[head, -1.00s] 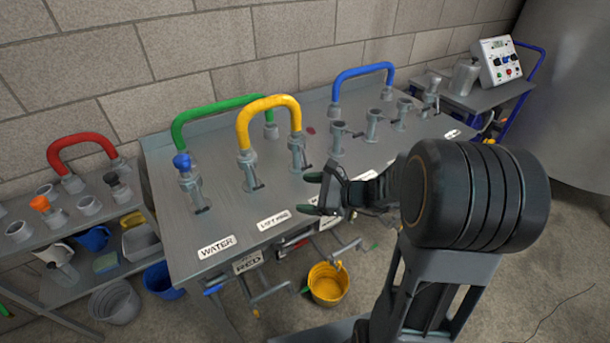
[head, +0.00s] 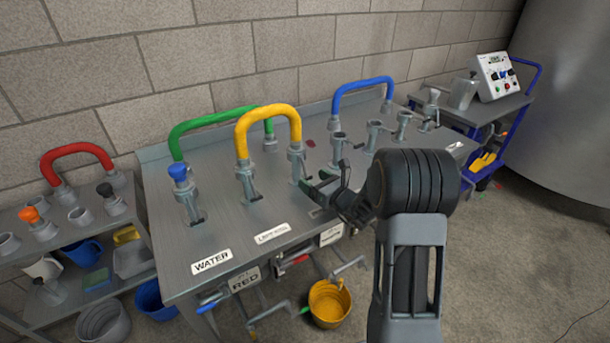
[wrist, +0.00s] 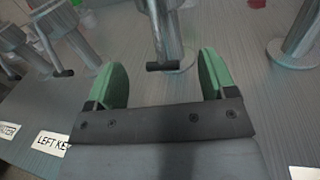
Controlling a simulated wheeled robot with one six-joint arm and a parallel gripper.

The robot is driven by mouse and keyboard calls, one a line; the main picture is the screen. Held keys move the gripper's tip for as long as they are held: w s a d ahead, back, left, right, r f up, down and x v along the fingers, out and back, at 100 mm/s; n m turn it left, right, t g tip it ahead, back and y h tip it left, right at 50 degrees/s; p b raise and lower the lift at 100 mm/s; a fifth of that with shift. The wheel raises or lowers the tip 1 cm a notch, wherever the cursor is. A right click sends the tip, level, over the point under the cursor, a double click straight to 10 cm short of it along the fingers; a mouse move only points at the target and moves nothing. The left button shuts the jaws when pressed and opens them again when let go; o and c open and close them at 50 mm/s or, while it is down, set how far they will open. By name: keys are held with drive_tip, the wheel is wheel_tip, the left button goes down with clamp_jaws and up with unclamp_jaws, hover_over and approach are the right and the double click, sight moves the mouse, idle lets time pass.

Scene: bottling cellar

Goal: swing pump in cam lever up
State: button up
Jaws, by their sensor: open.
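The coupling at the right end of the yellow hose (head: 297,150) stands third from the left on the steel bench. Its cam lever (wrist: 163,66) hangs down and ends in a dark crossbar in the wrist view. My gripper (wrist: 163,82) is open and empty, with green finger pads spread to either side of the lever's line. The lever end lies just beyond the fingertips, apparently not touched. In the head view my gripper (head: 332,182) is just right of this coupling.
The yellow hose's other coupling (head: 246,175) and the blue-capped coupling (head: 186,195) stand left. An open coupling (head: 338,150) stands close on the right. A green hose (head: 190,135) arches behind. A yellow bucket (head: 329,303) is below the bench front.

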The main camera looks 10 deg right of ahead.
sight(306, 175)
drive_tip(key=shift+x, duration=2.15)
